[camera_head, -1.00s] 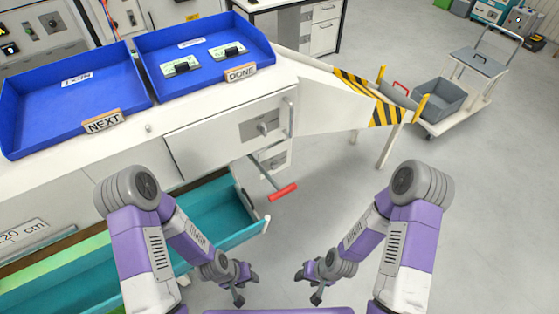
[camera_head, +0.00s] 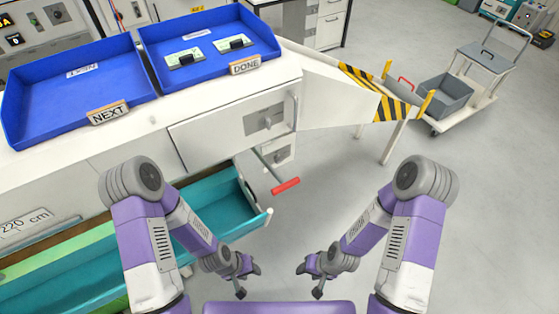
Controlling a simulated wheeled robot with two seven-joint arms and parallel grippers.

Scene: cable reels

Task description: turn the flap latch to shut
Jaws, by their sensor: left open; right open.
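The flap latch (camera_head: 267,122) is a small grey knob on a metal plate, set on the white flap (camera_head: 215,130) at the front of the white bench. My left gripper (camera_head: 246,278) is open and empty, low in front of the bench and well below the latch. My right gripper (camera_head: 310,281) is open and empty, to the right of the left one, over the floor. Neither gripper touches anything. The latch's exact turn is too small to tell.
A red-handled crank (camera_head: 285,186) juts out below the flap. A teal drawer (camera_head: 230,205) stands open at the lower left. Blue trays (camera_head: 75,90) sit on the bench top. A striped chute (camera_head: 375,100) and a cart (camera_head: 470,90) are at the right. The floor between is clear.

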